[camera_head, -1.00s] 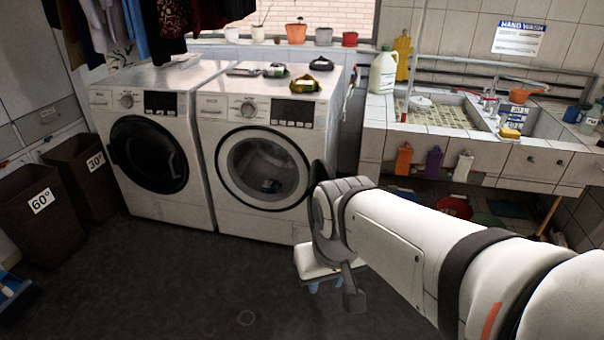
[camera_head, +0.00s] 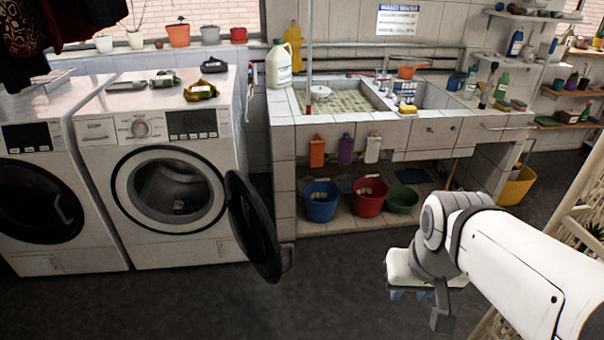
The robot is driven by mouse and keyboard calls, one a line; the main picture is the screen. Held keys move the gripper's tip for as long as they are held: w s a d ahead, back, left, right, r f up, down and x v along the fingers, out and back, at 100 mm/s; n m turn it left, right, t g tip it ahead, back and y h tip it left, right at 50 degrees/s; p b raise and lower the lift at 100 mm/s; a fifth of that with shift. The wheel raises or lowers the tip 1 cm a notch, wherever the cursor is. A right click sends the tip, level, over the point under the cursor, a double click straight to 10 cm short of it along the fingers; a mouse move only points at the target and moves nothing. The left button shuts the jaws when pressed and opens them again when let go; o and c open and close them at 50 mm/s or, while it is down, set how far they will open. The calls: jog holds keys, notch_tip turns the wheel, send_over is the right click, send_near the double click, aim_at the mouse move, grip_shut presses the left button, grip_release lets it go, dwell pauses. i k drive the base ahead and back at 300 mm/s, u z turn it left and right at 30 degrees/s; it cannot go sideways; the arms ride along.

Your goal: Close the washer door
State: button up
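The right-hand washer (camera_head: 160,150) is white, with a round opening and an empty-looking drum except for a small dark item inside. Its round dark door (camera_head: 254,228) stands open, swung out to the right of the opening over the floor. My gripper (camera_head: 410,294) is at the lower right of the head view, well to the right of the door and apart from it. It has a white body and small blue parts at its lower end. The wrist partly hides it, and its finger spacing is unclear. I see nothing held in it.
Another washer (camera_head: 50,180) with a closed door stands at left. A tiled sink counter (camera_head: 400,135) is behind, with a blue bucket (camera_head: 321,203), a red bucket (camera_head: 369,197) and a green basin (camera_head: 402,199) beneath. Dark floor between the door and my gripper is clear.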

aim_at(252, 221)
jog(key=z, duration=0.1)
jog(key=i, duration=2.55)
jog(key=u, duration=1.1)
jog(key=k, duration=0.2)
